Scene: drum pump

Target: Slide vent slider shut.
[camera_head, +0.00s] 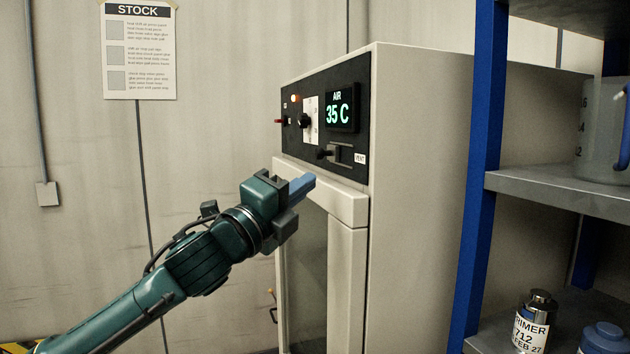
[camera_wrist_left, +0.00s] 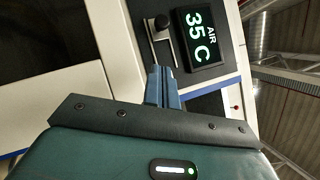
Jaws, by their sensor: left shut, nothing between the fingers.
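The vent slider (camera_head: 326,154) is a small dark knob low on the black control panel, left of the white VENT label (camera_head: 361,159). In the left wrist view the slider knob (camera_wrist_left: 162,22) is at the upper end of its slot plate, beside the green display. My left gripper (camera_head: 308,181) is shut and empty, its blue fingers below and left of the slider in the head view. In the left wrist view its fingers (camera_wrist_left: 163,73) point toward the slot plate's lower end; I cannot tell how wide the gap is. My right gripper is not in view.
The panel sits on a pale cabinet (camera_head: 420,150) with a glass door below. It also has an AIR display (camera_head: 340,113) reading 35 C, a round dial (camera_head: 303,121) and a red switch (camera_head: 281,121).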

